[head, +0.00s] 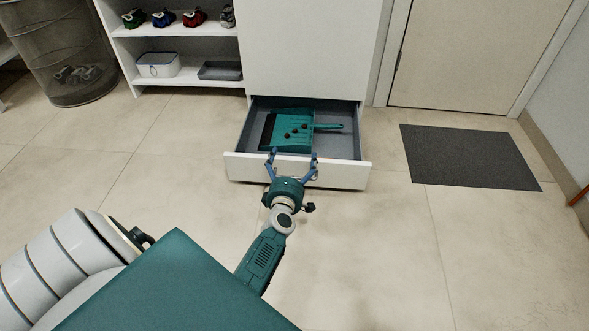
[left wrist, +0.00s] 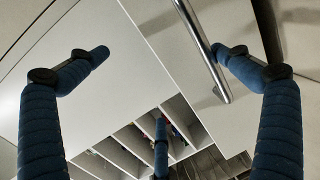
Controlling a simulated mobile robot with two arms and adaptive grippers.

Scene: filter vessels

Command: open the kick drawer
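The kick drawer (head: 340,174) at the foot of the white cabinet is pulled well out, its grey inside showing in the head view. A teal dustpan (head: 291,124) with several small dark lumps on it lies inside. My left gripper (head: 293,155) is at the drawer's front panel, its blue fingers spread apart. In the left wrist view the fingers (left wrist: 165,58) are wide apart, with the metal bar handle (left wrist: 203,48) between them, nearer the right finger. I cannot tell whether a finger touches it. My right gripper is not in view.
A white shelf (head: 185,84) with shoes and bins stands left of the cabinet, and a mesh basket (head: 62,50) is at the far left. A dark mat (head: 468,156) lies before the door (head: 480,55). The tiled floor around the drawer is clear.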

